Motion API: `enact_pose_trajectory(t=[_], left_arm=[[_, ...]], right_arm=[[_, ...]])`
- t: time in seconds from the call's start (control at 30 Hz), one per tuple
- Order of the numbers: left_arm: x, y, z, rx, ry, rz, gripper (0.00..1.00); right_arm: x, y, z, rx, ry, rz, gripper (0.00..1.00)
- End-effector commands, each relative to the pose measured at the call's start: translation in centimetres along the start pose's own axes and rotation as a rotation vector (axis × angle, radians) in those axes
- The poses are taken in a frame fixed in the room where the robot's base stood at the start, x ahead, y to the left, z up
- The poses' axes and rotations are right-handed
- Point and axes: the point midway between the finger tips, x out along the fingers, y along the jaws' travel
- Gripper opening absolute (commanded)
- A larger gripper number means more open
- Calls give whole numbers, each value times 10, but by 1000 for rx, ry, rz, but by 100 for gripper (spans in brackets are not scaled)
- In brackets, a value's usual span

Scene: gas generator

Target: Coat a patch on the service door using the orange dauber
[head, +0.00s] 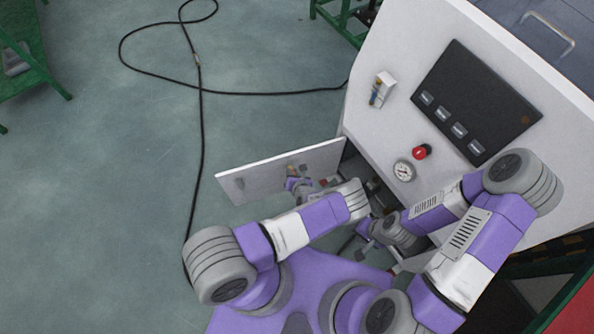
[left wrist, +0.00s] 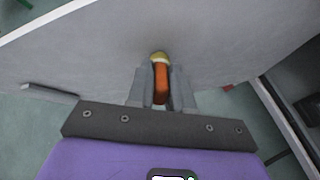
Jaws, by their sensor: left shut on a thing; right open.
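The service door (head: 270,175) is a light panel standing open at the lower left of the white generator cabinet. It also fills much of the left wrist view (left wrist: 215,40). My left gripper (head: 293,176) is at the door's face, shut on the orange dauber (left wrist: 161,85). The dauber's yellowish tip points at the door and appears to touch it or lie very close; I cannot tell which. No coated patch can be made out around the tip. My right gripper (head: 364,232) is open near the cabinet's opening, partly hidden by its own arm.
The cabinet front carries a dark panel (head: 475,100), a red button (head: 422,152), a gauge (head: 404,170) and a small white holder (head: 385,90) with a coloured item. A black cable (head: 201,140) lies on the floor. Green stands are at the far left and top. The floor left of the door is mostly clear.

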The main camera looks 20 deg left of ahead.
Motion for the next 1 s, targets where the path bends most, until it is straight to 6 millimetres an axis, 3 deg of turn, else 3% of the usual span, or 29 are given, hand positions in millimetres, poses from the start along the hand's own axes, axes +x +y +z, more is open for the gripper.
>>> enact_pose_trajectory(t=[0.2,1.0], left_arm=[[-1,18,-6,-1,1,1,0],[2,58,-27,0,1,2,0]], right_arm=[[-16,-6,1,0,0,0,43],[-26,-10,1,0,0,0,43]])
